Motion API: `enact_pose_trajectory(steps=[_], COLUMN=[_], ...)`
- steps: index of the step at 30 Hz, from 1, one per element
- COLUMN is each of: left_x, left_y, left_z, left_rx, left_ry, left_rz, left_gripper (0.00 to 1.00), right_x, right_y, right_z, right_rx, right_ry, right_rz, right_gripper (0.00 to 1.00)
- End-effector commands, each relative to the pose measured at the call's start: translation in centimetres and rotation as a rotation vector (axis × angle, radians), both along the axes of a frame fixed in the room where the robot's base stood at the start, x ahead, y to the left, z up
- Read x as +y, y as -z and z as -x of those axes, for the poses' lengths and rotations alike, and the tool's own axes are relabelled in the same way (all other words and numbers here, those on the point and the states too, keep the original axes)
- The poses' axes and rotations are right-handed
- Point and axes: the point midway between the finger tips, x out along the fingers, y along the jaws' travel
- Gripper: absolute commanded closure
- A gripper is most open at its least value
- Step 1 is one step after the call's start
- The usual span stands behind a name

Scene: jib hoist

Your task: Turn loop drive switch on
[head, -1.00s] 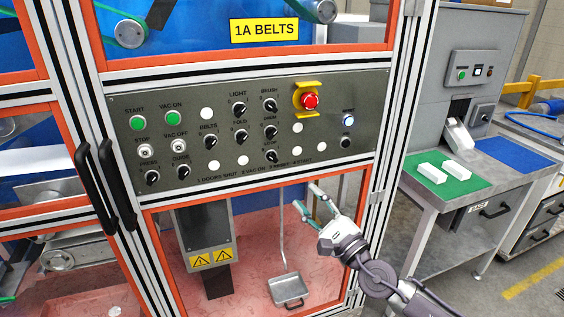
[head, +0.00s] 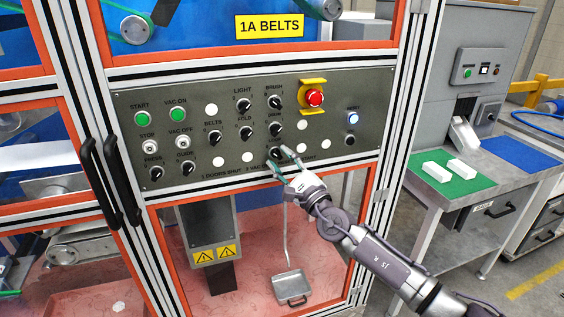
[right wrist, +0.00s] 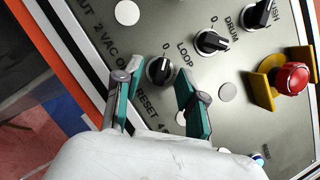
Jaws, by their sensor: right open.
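The loop drive switch is a black rotary knob (right wrist: 160,71) beside the LOOP label on the grey control panel (head: 340,97). In the right wrist view it lies just beyond and between the fingertips, with a 0 printed near it. A light mark shows on the knob; its exact setting is hard to tell. My right gripper (head: 279,159) is open in front of the knob and partly hides it in the head view. Its two green-sided fingers also show in the right wrist view (right wrist: 155,82). I cannot tell whether they touch the knob. My left gripper is not in view.
The drum knob (right wrist: 211,42) sits close to the loop knob, with the brush knob (head: 275,102) above. A red emergency stop (head: 314,97) with a yellow guard is up and right. Black door handles (head: 125,180) stand out at the left.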

Motion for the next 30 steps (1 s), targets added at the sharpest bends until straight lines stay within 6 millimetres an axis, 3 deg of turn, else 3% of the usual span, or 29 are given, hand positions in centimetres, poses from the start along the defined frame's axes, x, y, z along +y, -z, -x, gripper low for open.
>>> enact_pose_trajectory(steps=[3, 10, 23, 30], left_x=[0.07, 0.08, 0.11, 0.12], left_y=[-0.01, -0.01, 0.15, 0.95], left_z=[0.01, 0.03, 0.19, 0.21], left_rx=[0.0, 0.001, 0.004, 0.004], left_ry=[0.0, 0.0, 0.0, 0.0], left_rz=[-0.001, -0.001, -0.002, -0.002], left_gripper=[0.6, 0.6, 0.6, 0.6], right_x=[-0.02, -0.03, -0.01, 0.1], right_y=[0.0, 0.01, -0.09, -0.02], right_z=[0.01, 0.02, 0.01, 0.03], right_rx=[0.0, 0.0, 0.002, 0.028], right_ry=[0.0, 0.0, 0.001, 0.001], right_rz=[0.0, 0.0, -0.013, -0.102], right_gripper=[0.63, 1.0, 1.0, 1.0])
